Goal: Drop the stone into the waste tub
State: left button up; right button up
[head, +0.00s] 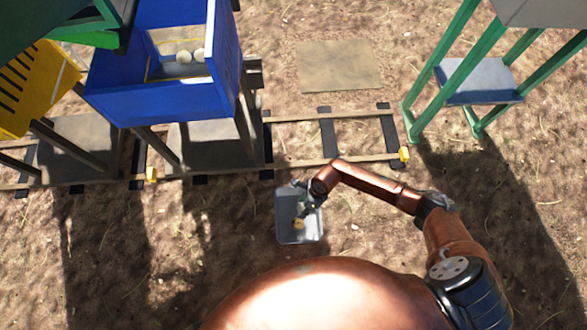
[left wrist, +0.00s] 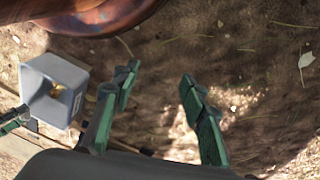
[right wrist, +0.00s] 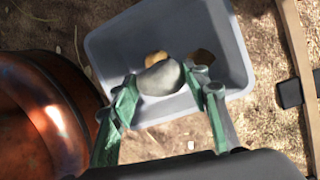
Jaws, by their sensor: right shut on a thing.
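The waste tub (head: 284,232) is a grey open box on the ground in front of my body. It also shows in the right wrist view (right wrist: 112,50) and at the left of the left wrist view (left wrist: 84,82). The stone (right wrist: 160,78) is smooth, pale grey and rounded. My right gripper (right wrist: 162,84) is shut on it, with green fingers on either side, over the tub's opening. In the head view my right gripper (head: 305,204) hides most of the stone. My left gripper (left wrist: 157,80) is open and empty above bare ground, outside the head view.
A tan lump (right wrist: 156,58) and a brown piece (right wrist: 202,60) lie in the tub. Wooden rails (head: 295,116) run behind it. A blue hopper (head: 165,85) with pale round things stands at back left, a green-legged stand (head: 440,92) at back right.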

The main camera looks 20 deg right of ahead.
pick_arm(q)
jog(key=w+d+f+t+h+b, duration=0.1)
jog(key=w+d+f+t+b, duration=0.2)
jog(key=w+d+f+b, duration=0.1)
jog(key=shift+w+d+f+h, duration=0.3)
jog(key=shift+w+d+f, duration=0.25)
jog(key=shift+w+f, duration=0.9)
pick_arm(e)
jog(key=shift+f, duration=3)
pick_arm(q)
jog(key=shift+s+f, duration=0.1)
jog(key=shift+s, duration=0.05)
pick_arm(e)
jog(key=o, duration=1.4)
jog(key=v, duration=1.2)
